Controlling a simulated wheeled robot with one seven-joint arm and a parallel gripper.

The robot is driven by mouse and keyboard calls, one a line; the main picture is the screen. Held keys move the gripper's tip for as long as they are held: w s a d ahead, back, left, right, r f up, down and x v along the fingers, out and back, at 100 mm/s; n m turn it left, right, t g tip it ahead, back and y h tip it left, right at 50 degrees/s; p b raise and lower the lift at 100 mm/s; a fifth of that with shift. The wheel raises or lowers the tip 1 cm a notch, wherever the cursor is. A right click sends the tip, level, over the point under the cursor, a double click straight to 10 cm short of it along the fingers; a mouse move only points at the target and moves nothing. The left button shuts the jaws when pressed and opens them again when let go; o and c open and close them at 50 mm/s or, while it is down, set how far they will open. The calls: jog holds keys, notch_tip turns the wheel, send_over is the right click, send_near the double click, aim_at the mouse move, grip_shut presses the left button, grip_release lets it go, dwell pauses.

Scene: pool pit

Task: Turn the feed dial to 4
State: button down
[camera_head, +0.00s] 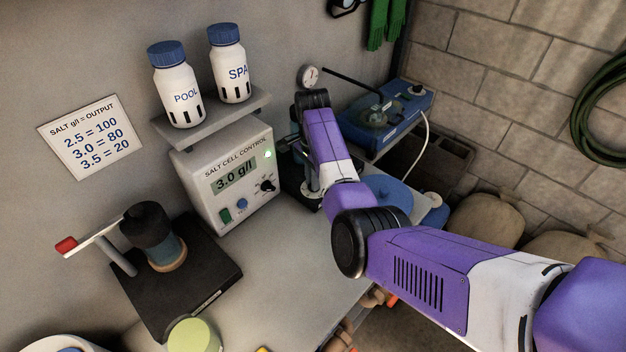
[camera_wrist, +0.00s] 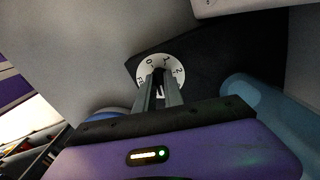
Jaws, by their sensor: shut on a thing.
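The feed dial (camera_wrist: 172,65) shows in the wrist view as a round white face on a dark body. I can read 0, 1 and 2 along its upper edge; partly covered lettering is at its left. My gripper (camera_wrist: 158,84) is shut on the dial's knob, its two fingers reaching across the lower face. The fingers hide the knob, the lower marks and any pointer, so I cannot read the setting.
The salt cell control box (camera_head: 208,173), reading 3.0 g/l, stands left of my arm beneath a shelf (camera_head: 212,123) with two bottles. A blue device (camera_head: 408,108) is behind on the right. A black stand with a red-tipped lever (camera_head: 187,292) is at lower left. Clear counter lies in front of the box.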

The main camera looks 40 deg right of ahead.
dwell(0.4)
jog(key=c, duration=1.4)
grip_release()
jog(key=shift+c, duration=0.2)
jog(key=shift+r+b, duration=0.8)
jog(key=shift+r, duration=3.15)
jog(key=shift+s, duration=0.1)
